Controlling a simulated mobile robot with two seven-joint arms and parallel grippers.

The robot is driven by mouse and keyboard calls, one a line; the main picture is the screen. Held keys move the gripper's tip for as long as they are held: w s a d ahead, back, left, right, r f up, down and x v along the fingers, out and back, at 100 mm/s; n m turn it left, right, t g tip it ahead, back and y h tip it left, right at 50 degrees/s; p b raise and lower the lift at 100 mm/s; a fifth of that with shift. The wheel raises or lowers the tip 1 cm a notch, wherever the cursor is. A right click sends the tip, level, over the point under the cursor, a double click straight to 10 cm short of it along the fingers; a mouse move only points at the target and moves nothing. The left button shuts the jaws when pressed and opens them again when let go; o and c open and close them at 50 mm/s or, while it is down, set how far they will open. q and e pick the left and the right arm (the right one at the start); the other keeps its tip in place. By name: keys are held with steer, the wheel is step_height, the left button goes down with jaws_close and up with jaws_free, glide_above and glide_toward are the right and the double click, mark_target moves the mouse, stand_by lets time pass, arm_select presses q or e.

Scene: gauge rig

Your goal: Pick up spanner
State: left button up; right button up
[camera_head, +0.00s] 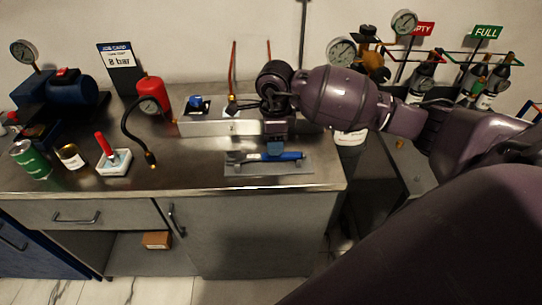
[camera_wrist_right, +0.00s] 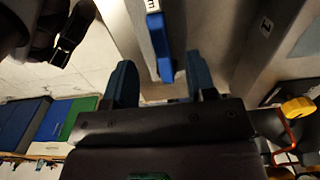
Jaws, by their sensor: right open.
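The spanner (camera_head: 288,156) has a blue handle and a grey head at its left end. It lies flat on a pale grey tray (camera_head: 262,170) at the front of the steel bench, and its blue handle (camera_wrist_right: 160,46) also shows in the right wrist view. My right gripper (camera_head: 273,149) points down over the spanner and hides part of it. In the right wrist view its two fingers (camera_wrist_right: 162,78) are apart, with the end of the handle just beyond the gap between them. I cannot tell whether a finger touches it. My left gripper is out of view.
A grey block with a blue knob (camera_head: 197,103) stands behind the tray. A red-handled switch (camera_head: 107,148), a black hose (camera_head: 134,135), a jar (camera_head: 71,157) and a green can (camera_head: 30,160) are to the left. Bare bench lies left of the tray.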

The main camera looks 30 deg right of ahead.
mark_target(266, 157)
steer(key=shift+f, duration=2.3)
steer(key=shift+c, duration=0.5)
jaws_close()
